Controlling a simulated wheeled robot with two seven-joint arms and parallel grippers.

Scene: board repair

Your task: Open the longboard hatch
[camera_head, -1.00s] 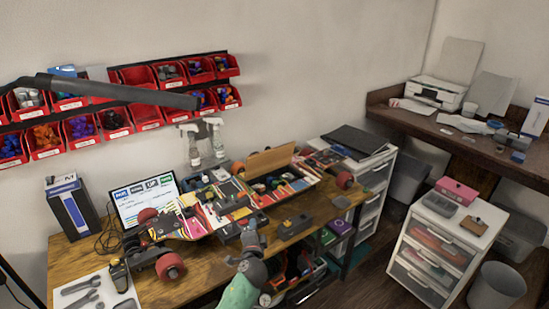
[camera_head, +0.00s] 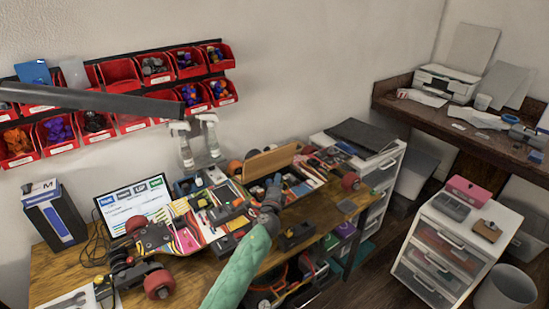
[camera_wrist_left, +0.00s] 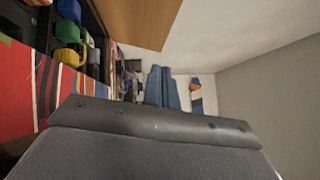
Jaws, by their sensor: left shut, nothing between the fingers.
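The longboard (camera_head: 190,228) lies across the workbench, with colourful graphics and red wheels. Its wooden hatch (camera_head: 268,160) stands raised along the far side of an open compartment with parts inside. The hatch also shows as a brown panel in the left wrist view (camera_wrist_left: 135,18), beside the compartment and the striped deck (camera_wrist_left: 60,95). My left gripper (camera_head: 273,186) is shut and empty, in front of the hatch over the compartment area. Contact in the head view is unclear. My right gripper is out of view.
A screen (camera_head: 135,208) and a blue-black box (camera_head: 56,215) stand at the bench's left. Two spray bottles (camera_head: 210,135) stand behind the board. Red bins (camera_head: 155,67) hang on the wall. A drawer cabinet (camera_head: 440,265) stands at right, with floor between.

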